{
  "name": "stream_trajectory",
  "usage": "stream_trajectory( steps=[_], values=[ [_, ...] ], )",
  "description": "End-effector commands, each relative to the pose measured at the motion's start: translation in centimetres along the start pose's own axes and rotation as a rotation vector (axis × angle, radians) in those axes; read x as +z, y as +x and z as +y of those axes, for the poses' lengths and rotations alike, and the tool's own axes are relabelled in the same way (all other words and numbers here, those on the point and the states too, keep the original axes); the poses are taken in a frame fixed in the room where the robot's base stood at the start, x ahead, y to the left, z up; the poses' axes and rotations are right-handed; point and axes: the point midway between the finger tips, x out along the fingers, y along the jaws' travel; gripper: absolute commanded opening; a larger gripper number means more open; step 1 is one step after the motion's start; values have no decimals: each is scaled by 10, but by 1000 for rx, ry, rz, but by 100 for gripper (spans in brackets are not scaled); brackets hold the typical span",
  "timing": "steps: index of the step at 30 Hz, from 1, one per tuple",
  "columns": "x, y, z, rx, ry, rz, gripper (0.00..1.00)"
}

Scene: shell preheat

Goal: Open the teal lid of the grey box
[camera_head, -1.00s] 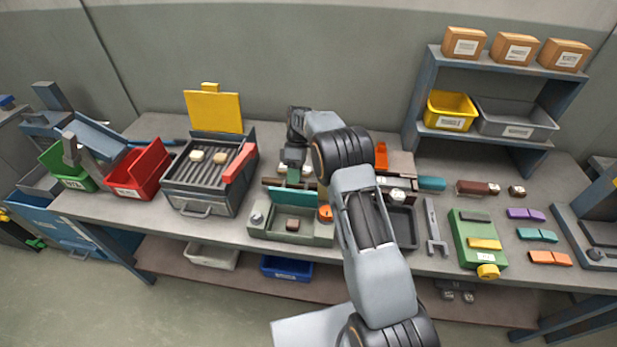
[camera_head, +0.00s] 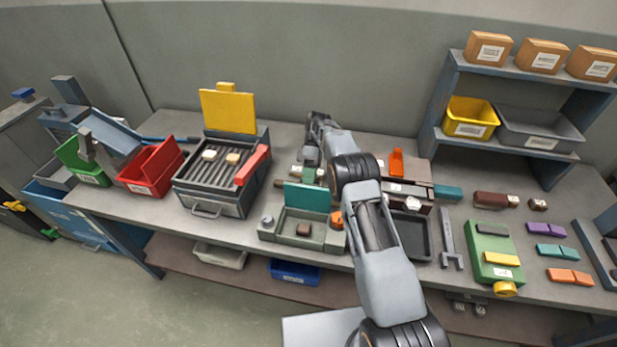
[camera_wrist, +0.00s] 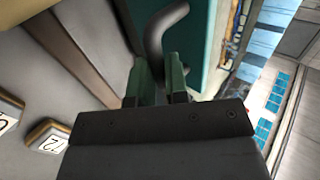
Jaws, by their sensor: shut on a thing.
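The grey-green box (camera_head: 270,236) stands near the front of the bench, with a small brown block (camera_head: 303,229) inside. Its teal lid (camera_head: 306,198) stands raised along the back edge. My gripper (camera_wrist: 161,85) is shut on a grey bent handle (camera_wrist: 156,42) beside a teal surface, apparently the lid (camera_wrist: 204,50). In the head view my gripper is behind the lid, and its fingertips and the grip are mostly hidden.
A grill box (camera_head: 205,178) with a raised yellow lid stands left. A dark tray (camera_head: 412,252), a wrench (camera_head: 450,240) and a green device (camera_head: 487,238) lie right. Small objects crowd the bench behind the grey box. Shelves (camera_head: 515,70) stand back right.

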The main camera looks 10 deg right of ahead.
Motion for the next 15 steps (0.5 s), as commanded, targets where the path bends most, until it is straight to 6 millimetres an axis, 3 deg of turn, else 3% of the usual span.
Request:
stream_trajectory(
  steps=[1,4,5,6,12,15],
  values=[
    [0,8,5,-12,9,-6,0],
    [0,8,5,-11,9,-6,0],
    [0,8,5,-11,9,-5,16],
    [0,8,5,-12,9,-5,19],
    [1,5,4,-8,6,-2,38],
    [1,4,3,-6,5,-2,40]
  ],
)
